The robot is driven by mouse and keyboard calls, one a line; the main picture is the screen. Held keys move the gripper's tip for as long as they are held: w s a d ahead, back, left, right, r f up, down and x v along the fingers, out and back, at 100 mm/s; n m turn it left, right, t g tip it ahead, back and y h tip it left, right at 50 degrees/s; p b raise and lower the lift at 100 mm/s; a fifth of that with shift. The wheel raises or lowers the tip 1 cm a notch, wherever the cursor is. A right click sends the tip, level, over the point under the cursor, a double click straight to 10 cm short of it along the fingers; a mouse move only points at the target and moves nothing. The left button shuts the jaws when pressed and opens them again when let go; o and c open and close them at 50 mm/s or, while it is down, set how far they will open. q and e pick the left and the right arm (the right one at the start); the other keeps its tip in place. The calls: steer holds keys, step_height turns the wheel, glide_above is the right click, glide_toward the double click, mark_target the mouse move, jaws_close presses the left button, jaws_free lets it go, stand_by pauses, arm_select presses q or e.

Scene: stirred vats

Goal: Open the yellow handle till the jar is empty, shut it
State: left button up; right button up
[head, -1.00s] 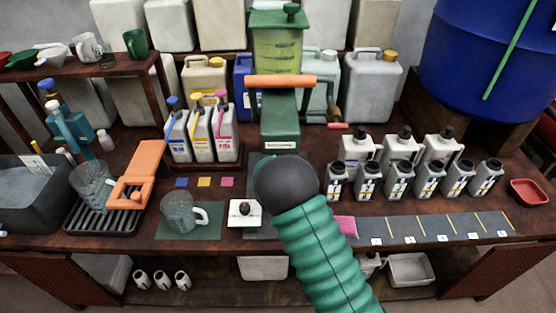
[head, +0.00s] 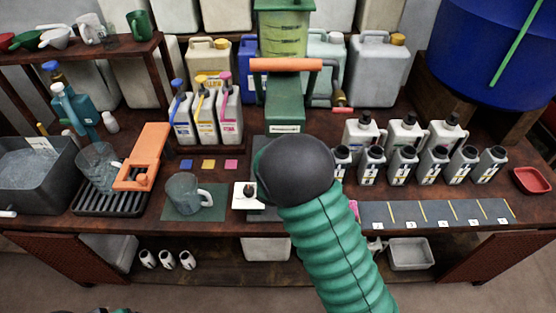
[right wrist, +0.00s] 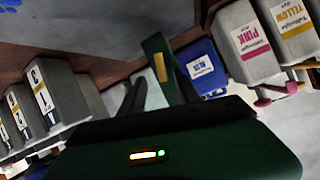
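A white container (head: 204,125) with a yellow label and a slanted yellow handle (head: 205,95) stands between blue-handled and pink-handled ones. In the right wrist view the container labelled YELLOW (right wrist: 290,20) is at the upper right. A clear jar with a handle (head: 184,195) stands on a green mat, and its contents are hard to make out. My right gripper (right wrist: 158,72) is open and empty, its dark fingers apart in front of a green machine. In the head view my green arm and its dark round joint hide that gripper. My left gripper is out of view.
The green machine (head: 284,110) has an orange bar (head: 286,65) and a see-through tank on top. An orange stand (head: 148,150) and a black drip rack (head: 110,203) are left of the jar. Several grey-white bottles (head: 403,165) fill the right side.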

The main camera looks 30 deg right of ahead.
steer(key=p+v, duration=0.1)
steer(key=v, duration=0.7)
steer(key=shift+s+a, duration=0.2)
steer(key=shift+s, duration=0.05)
steer(key=s+a+r+n+g+y+p, duration=0.3)
steer(key=s+a+n+y+p, duration=0.35)
steer(key=a, duration=0.35)
steer(key=s+a+n+g+y+p, duration=0.1)
steer(key=s+n+g+p, duration=0.1)
steer(key=s, duration=1)
steer(key=n+g, duration=0.1)
steer(key=g, duration=0.1)
steer(key=shift+a+r+n+g, duration=0.25)
steer(key=shift+r+n+g, duration=0.1)
steer(key=shift+r+g, duration=0.05)
